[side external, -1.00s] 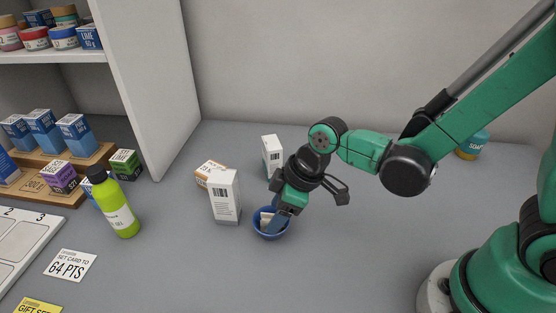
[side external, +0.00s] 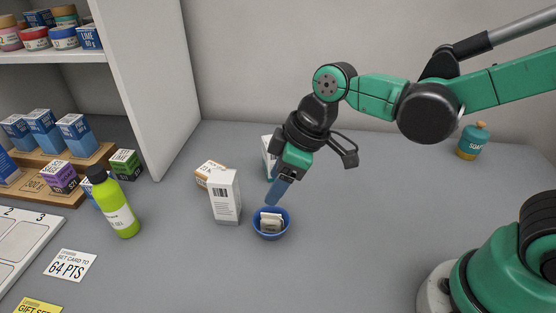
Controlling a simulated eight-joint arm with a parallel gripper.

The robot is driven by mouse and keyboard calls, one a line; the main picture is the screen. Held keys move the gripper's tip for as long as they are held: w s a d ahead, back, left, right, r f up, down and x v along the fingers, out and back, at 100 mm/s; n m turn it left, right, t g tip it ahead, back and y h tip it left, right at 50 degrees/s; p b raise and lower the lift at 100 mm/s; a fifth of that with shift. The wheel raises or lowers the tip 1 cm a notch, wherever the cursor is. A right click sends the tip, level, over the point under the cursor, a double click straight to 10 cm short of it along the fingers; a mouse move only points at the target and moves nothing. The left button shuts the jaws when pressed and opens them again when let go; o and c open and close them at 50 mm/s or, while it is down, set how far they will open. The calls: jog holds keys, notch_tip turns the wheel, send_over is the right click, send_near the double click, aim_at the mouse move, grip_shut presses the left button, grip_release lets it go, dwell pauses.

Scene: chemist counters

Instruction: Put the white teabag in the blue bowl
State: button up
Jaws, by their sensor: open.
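The blue bowl (side external: 285,230) stands on the grey counter near the middle of the side view. The white teabag (side external: 270,221) lies inside the bowl, with its top edge near the rim. My gripper (side external: 276,196) is open and empty, just above the bowl and slightly to its upper right. The gap between the fingers is hard to see from this side.
A white box (side external: 225,197) stands close to the left of the bowl, with an orange-and-white box (side external: 208,174) behind it. Another white box (side external: 267,160) is partly hidden behind my gripper. A green bottle (side external: 119,208) stands farther left. The counter right of the bowl is clear.

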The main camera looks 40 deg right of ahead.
jog(key=s+d+r+m+t+h, duration=0.1)
jog(key=d+m+t, duration=0.1)
jog(key=d+m, duration=0.2)
jog(key=s+d+r+m+t+h, duration=0.2)
jog(key=d+m, duration=0.3)
jog(key=d, duration=0.2)
jog(key=shift+s+d+r, duration=0.25)
jog(key=shift+d+r, duration=0.05)
dwell(0.8)
